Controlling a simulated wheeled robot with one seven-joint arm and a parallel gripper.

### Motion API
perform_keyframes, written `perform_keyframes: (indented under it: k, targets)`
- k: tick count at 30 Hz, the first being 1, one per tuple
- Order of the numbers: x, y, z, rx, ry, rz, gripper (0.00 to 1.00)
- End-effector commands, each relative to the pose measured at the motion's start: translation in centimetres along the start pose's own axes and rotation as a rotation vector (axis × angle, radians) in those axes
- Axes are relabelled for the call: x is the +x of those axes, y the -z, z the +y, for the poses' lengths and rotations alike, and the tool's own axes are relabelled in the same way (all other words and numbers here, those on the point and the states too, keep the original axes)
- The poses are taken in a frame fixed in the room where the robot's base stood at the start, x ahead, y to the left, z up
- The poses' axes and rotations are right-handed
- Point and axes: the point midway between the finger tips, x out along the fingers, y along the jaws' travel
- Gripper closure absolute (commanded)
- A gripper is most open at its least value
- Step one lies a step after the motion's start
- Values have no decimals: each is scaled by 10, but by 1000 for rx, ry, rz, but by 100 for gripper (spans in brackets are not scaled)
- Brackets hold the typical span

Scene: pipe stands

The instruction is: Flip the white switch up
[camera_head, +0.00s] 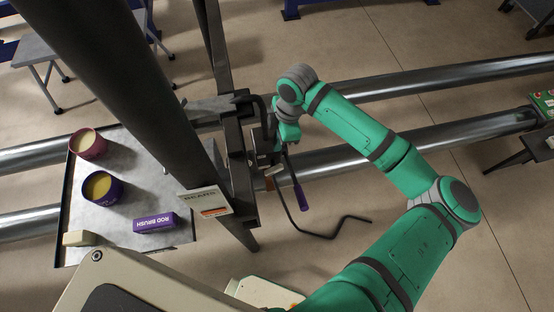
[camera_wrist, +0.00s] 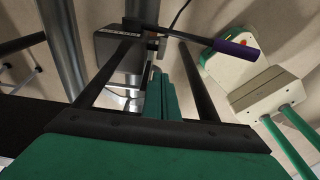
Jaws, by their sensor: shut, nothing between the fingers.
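A dark box with a pale label (camera_wrist: 118,52) is fixed to the steel frame, and it lies just beyond my gripper in the wrist view. A lever with a purple handle (camera_wrist: 237,49) reaches right from it; the handle also shows in the head view (camera_head: 301,197). A small pale piece (camera_head: 275,170) beside the box may be the white switch; I cannot tell whether it is up or down. My gripper (camera_head: 280,143) is shut and empty, close to the box at the frame's right side. Whether it touches anything is unclear.
A dark upright post (camera_head: 118,84) stands left of my gripper. A grey table (camera_head: 120,188) holds two round tubs (camera_head: 88,144) (camera_head: 101,188) and a purple rod brush box (camera_head: 155,222). Long steel pipes (camera_head: 440,85) run behind. A bent black rod (camera_head: 335,233) extends right.

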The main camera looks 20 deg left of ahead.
Motion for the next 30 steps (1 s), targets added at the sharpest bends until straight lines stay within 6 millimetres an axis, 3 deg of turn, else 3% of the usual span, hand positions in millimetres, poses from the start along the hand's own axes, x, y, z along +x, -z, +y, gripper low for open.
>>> perform_keyframes:
  k: [8,23,30]
  targets:
    - [14,0,0,4,1,2,100]
    - [103,1,0,2,1,4,100]
    - [123,-22,0,3,0,2,100]
